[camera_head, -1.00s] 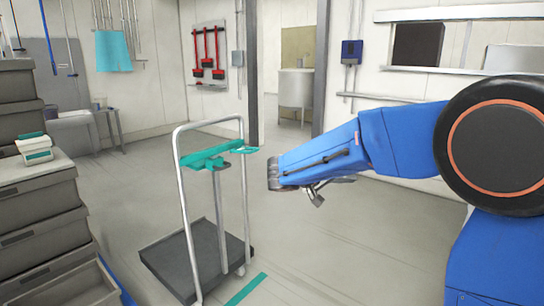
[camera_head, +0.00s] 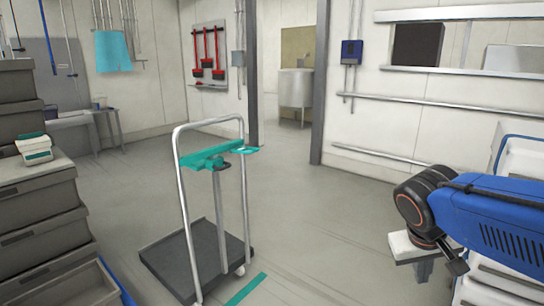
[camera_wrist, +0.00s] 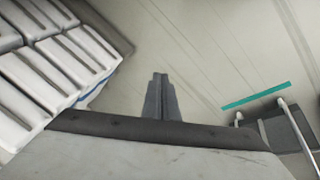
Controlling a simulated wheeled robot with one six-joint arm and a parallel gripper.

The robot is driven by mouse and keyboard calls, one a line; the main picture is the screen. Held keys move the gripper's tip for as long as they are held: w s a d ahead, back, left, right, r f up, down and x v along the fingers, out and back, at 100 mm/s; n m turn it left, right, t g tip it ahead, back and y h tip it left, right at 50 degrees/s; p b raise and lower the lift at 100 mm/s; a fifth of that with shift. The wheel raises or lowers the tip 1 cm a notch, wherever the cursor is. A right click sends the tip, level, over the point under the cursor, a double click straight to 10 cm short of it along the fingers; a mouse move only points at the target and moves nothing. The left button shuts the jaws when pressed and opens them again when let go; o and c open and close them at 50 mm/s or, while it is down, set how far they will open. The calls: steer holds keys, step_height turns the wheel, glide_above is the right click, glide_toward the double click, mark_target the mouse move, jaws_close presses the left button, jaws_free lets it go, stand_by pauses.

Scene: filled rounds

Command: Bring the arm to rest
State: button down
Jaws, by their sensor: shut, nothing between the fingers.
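My gripper (camera_wrist: 160,80) shows in the wrist view as two dark fingers, pressed together with nothing between them. They point down over bare grey floor. In the head view my blue arm is folded low at the right side. Its dark wrist joint hangs in front of white things there, and the fingers cannot be made out clearly in that view.
White stacked crates (camera_head: 518,160) stand beside my arm at the right; they also show in the wrist view (camera_wrist: 62,62). A trolley (camera_head: 182,262) with a teal bar stands in the middle. Grey crates (camera_head: 38,205) are stacked at the left. Open floor lies behind the trolley.

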steer(key=s+a+f+t+y, duration=0.2)
steer(key=s+a+f+y, duration=0.1)
steer(key=s, duration=0.5)
steer(key=shift+a+n+y, duration=0.3)
steer(key=shift+a+n, duration=0.1)
steer(key=shift+a, duration=0.35)
